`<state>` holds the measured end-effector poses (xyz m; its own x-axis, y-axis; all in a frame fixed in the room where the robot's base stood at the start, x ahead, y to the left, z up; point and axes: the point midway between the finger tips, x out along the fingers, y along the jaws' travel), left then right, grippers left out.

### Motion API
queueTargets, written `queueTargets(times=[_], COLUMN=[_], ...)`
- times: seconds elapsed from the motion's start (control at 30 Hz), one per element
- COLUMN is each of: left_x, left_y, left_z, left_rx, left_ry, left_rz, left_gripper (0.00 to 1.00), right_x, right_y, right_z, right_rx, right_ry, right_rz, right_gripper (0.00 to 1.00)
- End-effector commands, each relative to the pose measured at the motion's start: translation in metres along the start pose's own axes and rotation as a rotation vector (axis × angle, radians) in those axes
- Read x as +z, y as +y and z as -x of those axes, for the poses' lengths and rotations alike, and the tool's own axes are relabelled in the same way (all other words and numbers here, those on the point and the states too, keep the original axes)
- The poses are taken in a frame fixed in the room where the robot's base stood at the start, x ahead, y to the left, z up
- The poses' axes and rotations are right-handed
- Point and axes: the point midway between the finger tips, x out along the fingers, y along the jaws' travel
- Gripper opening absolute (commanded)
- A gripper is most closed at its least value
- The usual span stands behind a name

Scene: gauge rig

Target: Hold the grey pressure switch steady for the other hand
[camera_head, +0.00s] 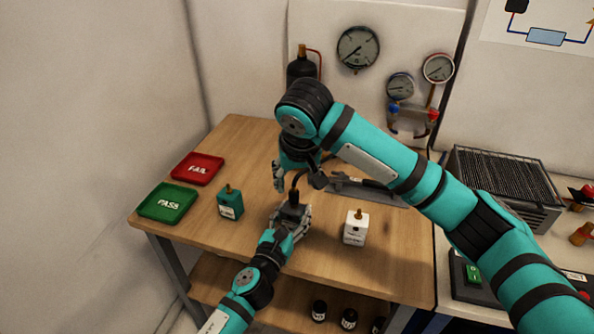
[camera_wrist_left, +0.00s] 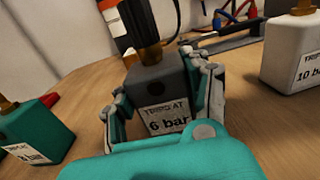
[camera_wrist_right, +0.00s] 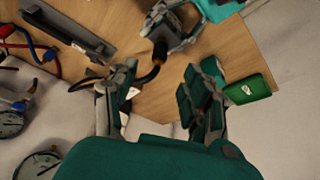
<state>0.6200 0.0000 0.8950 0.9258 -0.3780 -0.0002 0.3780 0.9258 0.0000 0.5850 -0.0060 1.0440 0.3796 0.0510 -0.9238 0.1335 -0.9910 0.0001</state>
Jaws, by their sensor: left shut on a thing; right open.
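The grey pressure switch (camera_head: 293,211), labelled "TRIPS AT 6 bar", stands upright in my left gripper (camera_head: 290,222). In the left wrist view the left fingers are shut on both sides of the switch (camera_wrist_left: 156,88). A black hose end with an orange band (camera_wrist_left: 135,22) is over its top; I cannot tell whether it is fastened there. In the right wrist view the black hose (camera_wrist_right: 143,79) curves up to the switch's top. My right gripper (camera_wrist_right: 162,95) is open, with its fingers apart above the switch and hose; it also shows in the head view (camera_head: 298,179).
A teal switch (camera_head: 230,205) stands to the left and a white switch (camera_head: 355,228) to the right. A red FAIL tray (camera_head: 197,168) and a green PASS tray (camera_head: 167,203) lie at the table's left edge. Gauges (camera_head: 358,49) hang on the back panel.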

Motion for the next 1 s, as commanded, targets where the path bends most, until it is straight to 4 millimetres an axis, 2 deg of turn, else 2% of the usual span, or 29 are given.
queueTargets(times=[0.3,0.5,0.67,0.93,1.0], left_x=[0.000,0.000,0.000,0.000,0.000], left_y=[0.000,0.000,0.000,0.000,0.000], left_z=[0.000,0.000,0.000,0.000,0.000], left_rx=[0.000,0.000,0.000,0.000,0.000], left_ry=[0.001,0.001,0.001,0.000,0.000], left_rz=[0.000,0.000,0.000,0.000,0.000], left_gripper=[0.05,0.05,0.05,0.05,0.05], right_x=[0.001,0.000,0.000,0.000,0.000], right_y=[0.001,0.000,0.000,0.000,0.000], right_z=[-0.062,-0.087,-0.096,-0.097,-0.097], right_rx=[0.002,0.000,0.000,-0.001,-0.001], right_ry=[-0.003,-0.001,0.000,0.000,0.000], right_rz=[0.000,0.002,0.002,0.002,0.002], right_gripper=[0.49,0.49,0.49,0.49,0.41])
